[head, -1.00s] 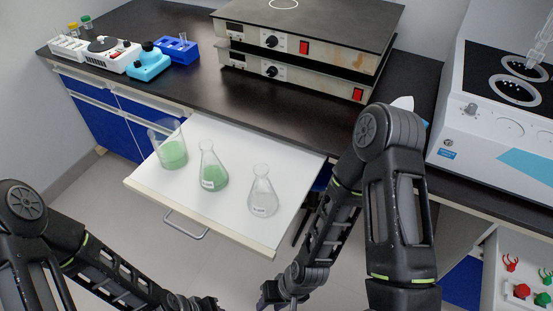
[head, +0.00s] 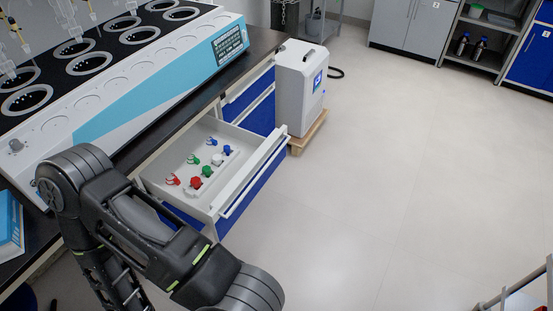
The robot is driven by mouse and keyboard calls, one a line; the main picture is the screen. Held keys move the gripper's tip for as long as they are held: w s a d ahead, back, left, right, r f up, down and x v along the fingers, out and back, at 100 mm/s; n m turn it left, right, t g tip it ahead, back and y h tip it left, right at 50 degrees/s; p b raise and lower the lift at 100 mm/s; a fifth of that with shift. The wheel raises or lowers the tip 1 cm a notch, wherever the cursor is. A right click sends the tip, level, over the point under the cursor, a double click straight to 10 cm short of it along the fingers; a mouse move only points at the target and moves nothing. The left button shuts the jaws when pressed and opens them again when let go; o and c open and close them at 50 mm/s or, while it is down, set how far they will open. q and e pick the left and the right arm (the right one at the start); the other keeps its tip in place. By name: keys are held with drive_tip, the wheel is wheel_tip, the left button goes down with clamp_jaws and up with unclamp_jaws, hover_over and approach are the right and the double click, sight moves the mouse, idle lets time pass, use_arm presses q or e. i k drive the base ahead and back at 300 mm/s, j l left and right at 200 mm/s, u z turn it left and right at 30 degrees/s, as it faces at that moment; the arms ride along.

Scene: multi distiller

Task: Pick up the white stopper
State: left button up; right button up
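The white stopper (head: 217,160) sits in an open drawer (head: 252,172) in the head view. It is in a row of stoppers, between a green stopper (head: 207,171) and a blue stopper (head: 227,150). A red stopper (head: 195,182) is at the near end of the row. Neither of my grippers is in view.
Red, green and blue clips (head: 193,159) lie beside the row. The large multi-station unit (head: 150,85) stands on the dark bench above the drawer. A white wheeled-looking box unit (head: 298,90) stands beyond it.

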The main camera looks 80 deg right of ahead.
sight(217, 159)
drive_tip(key=l+z, duration=0.1)
drive_tip(key=z, duration=2.15)
drive_tip(key=i+l, duration=0.1)
drive_tip(key=l, duration=0.3)
drive_tip(key=i+l+u, duration=0.15)
drive_tip(key=l, duration=0.7)
drive_tip(key=i+l+u, duration=0.15)
drive_tip(key=l, duration=0.3)
